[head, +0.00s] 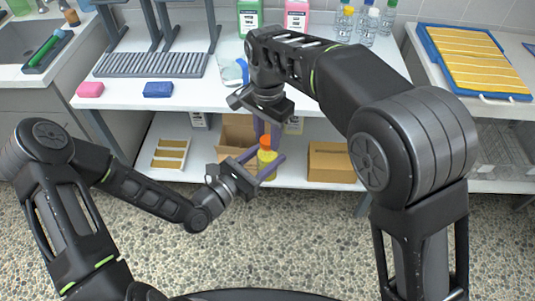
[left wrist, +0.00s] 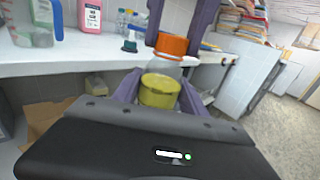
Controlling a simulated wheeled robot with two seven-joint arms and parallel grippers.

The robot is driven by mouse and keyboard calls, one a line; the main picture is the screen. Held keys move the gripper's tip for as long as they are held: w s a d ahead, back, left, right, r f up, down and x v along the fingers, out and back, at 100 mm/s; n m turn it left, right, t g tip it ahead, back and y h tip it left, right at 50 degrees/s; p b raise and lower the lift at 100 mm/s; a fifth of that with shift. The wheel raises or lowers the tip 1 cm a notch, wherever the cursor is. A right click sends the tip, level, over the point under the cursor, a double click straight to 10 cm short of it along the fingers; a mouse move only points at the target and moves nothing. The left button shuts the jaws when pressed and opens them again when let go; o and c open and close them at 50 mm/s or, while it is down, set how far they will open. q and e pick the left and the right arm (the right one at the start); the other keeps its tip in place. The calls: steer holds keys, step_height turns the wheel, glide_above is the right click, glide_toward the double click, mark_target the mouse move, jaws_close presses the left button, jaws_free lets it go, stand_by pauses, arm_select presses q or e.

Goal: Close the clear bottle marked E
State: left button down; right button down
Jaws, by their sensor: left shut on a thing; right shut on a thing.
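A clear bottle (head: 267,169) with yellow in its lower part is upright between the purple fingers of my left gripper (head: 268,160), which is shut on its body. The bottle also shows in the left wrist view (left wrist: 160,91). An orange cap (left wrist: 171,45) is at the bottle's mouth; it shows in the head view too (head: 266,143). My right gripper (head: 266,136) comes from above, its fingers shut on the cap's sides. I cannot tell whether the cap is fully seated. No letter E is readable.
The bottle is held in front of the white bench (head: 225,98), before a lower shelf with cardboard boxes (head: 330,162). Several clear bottles (head: 367,25) stand at the back of the bench beside green (head: 249,17) and pink (head: 297,18) jugs. A blue sponge (head: 158,90) lies near the edge.

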steer(key=c, duration=1)
jaws_free()
steer(key=shift+r, duration=0.1)
steer(key=shift+r, duration=2.2)
steer(key=shift+c, duration=0.4)
